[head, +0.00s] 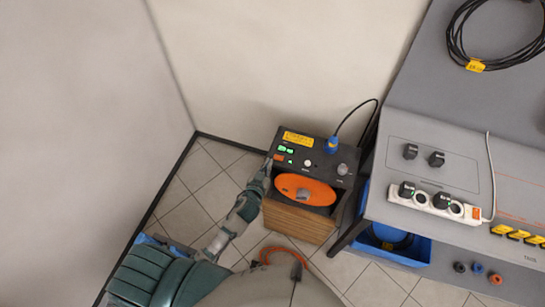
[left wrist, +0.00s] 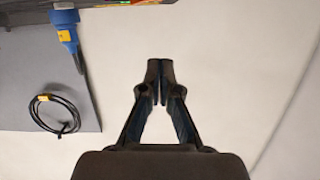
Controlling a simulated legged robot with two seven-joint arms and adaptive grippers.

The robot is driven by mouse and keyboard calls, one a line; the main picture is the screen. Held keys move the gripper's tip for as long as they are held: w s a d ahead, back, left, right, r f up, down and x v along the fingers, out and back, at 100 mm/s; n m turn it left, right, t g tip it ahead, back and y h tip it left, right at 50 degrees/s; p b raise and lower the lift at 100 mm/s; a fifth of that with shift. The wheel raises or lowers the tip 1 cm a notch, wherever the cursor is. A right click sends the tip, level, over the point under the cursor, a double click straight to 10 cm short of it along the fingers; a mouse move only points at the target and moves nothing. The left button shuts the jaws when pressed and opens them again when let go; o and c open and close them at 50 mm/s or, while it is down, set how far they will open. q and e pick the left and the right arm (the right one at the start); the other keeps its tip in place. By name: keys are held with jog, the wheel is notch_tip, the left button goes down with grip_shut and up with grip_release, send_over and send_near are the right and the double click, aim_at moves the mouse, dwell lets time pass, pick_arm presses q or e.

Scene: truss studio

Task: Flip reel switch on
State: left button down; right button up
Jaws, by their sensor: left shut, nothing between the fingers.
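The reel unit is a box with wood-look sides, a dark top panel (head: 318,158) and an orange reel (head: 318,191) in front. Small switches with green lit parts (head: 287,150) sit at the panel's left end, with a small orange patch just below them. My left gripper (head: 268,164) is shut and empty at the panel's left edge, close beside these switches. I cannot tell whether it touches one. In the left wrist view its fingertips (left wrist: 160,66) are together over a pale surface. The right gripper is not in view.
A blue plug (head: 332,145) with a black cable stands on the panel's right part. A grey bench (head: 440,215) with a power strip (head: 430,201) is at the right, with a blue bin (head: 400,250) below. Walls close in behind and left.

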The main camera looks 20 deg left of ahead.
pick_arm(q)
jog(key=s, duration=0.2)
jog(key=s+a, duration=0.1)
jog(key=shift+r, duration=0.4)
jog(key=shift+d, duration=0.25)
jog(key=s+a+f+m+g, duration=0.1)
jog(key=s+f+g, duration=0.4)
jog(key=f, duration=1)
jog(key=s+a+f+g, duration=0.2)
jog(key=s+f, duration=0.5)
jog(key=f, duration=0.9)
jog(key=s+a+f+g, duration=0.1)
jog(key=s+f+g, duration=0.1)
jog(key=s+f, duration=0.4)
jog(key=s+a+f+g, duration=0.1)
jog(key=s+f, duration=0.4)
jog(key=s, duration=0.9)
jog(key=s+a+f+g, duration=0.1)
jog(key=s+f+g, duration=0.3)
jog(key=s, duration=0.7)
notch_tip(320, 180, down, 3)
jog(key=shift+a+r, duration=0.15)
jog(key=shift+a, duration=0.05)
